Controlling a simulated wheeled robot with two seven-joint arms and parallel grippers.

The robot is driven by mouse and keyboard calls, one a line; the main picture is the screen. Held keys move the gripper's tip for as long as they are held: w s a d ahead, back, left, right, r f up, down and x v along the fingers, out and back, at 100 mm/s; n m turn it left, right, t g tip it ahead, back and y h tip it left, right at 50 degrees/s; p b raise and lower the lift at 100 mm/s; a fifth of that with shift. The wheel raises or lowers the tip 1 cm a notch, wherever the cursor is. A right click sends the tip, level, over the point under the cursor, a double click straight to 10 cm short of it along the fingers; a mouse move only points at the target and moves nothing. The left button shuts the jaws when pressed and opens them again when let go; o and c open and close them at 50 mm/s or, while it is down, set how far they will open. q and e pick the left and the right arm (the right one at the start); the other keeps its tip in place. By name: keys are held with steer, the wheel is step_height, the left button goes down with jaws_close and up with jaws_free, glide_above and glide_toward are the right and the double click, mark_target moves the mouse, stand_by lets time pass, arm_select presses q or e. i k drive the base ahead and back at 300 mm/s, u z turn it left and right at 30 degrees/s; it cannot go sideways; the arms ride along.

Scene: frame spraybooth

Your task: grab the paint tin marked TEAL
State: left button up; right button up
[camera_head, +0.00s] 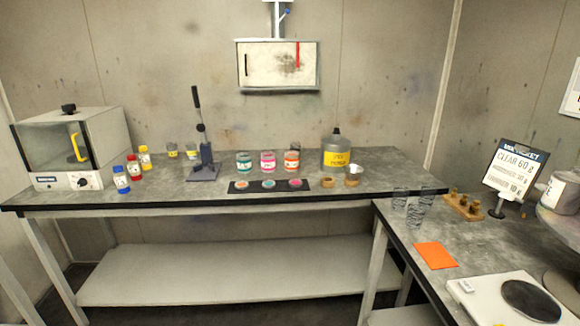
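A small tin with a teal-green label (243,162) stands upright on the back workbench, left of a tin with a pink label (267,161) and a tin with an orange label (291,161). The lettering on the labels is too small to read. A dark strip (255,187) with round colour samples lies in front of the tins. Neither of my grippers shows in this view.
A lever press (203,170) stands left of the tins. A large can with a yellow label (336,152) stands right of them. Small bottles (121,180) and a glass-fronted oven (70,145) are further left. The side bench (460,245) holds glasses, an orange sheet and a scale.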

mark_target(244, 160)
steer(key=z, duration=0.2)
steer(key=i, duration=2.2)
steer(key=u, duration=0.3)
